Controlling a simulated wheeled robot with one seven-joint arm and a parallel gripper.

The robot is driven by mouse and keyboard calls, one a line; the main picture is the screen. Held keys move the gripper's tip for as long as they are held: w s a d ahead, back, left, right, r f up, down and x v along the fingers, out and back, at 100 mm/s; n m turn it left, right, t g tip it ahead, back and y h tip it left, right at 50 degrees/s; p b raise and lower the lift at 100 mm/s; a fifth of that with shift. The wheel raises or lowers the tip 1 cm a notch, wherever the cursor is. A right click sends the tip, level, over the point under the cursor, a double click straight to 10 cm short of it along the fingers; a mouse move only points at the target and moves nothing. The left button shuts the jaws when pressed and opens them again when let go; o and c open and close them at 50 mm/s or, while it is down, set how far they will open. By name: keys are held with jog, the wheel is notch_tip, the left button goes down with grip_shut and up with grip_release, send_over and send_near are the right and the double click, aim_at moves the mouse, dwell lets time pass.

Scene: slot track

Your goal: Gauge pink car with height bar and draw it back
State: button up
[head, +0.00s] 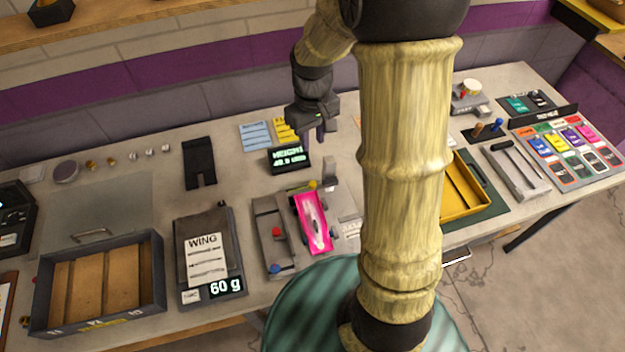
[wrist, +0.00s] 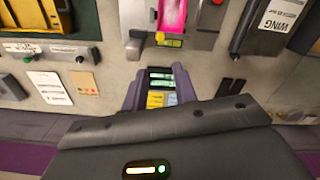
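The pink car (head: 313,222) sits in a grey fixture beside a block with a red and a blue knob (head: 269,225). Its end also shows at the top of the wrist view (wrist: 172,14). A small grey upright (head: 330,174), perhaps the height bar's post, stands behind the car's far end, with a yellow knob (head: 312,184) beside it. The black height display (head: 288,158) is lit with green text, its digits too small to read surely. My gripper (head: 317,132) hangs above and behind the display, apart from the car. Its fingers (wrist: 160,88) look spread and empty in the wrist view.
A wing scale (head: 208,262) reading 60 g and a wooden-slatted tray (head: 62,315) stand left of the car. A yellow tray (head: 462,195) is to the right, partly behind my arm. Blue and yellow cards (head: 256,136) lie behind the display. My arm hides part of the bench.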

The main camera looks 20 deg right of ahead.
aim_at(313, 183)
jog(key=shift+f, duration=0.1)
notch_tip(313, 183, down, 17)
jog(key=p, duration=0.3)
jog(key=shift+f, duration=0.15)
dwell(0.4)
grip_shut()
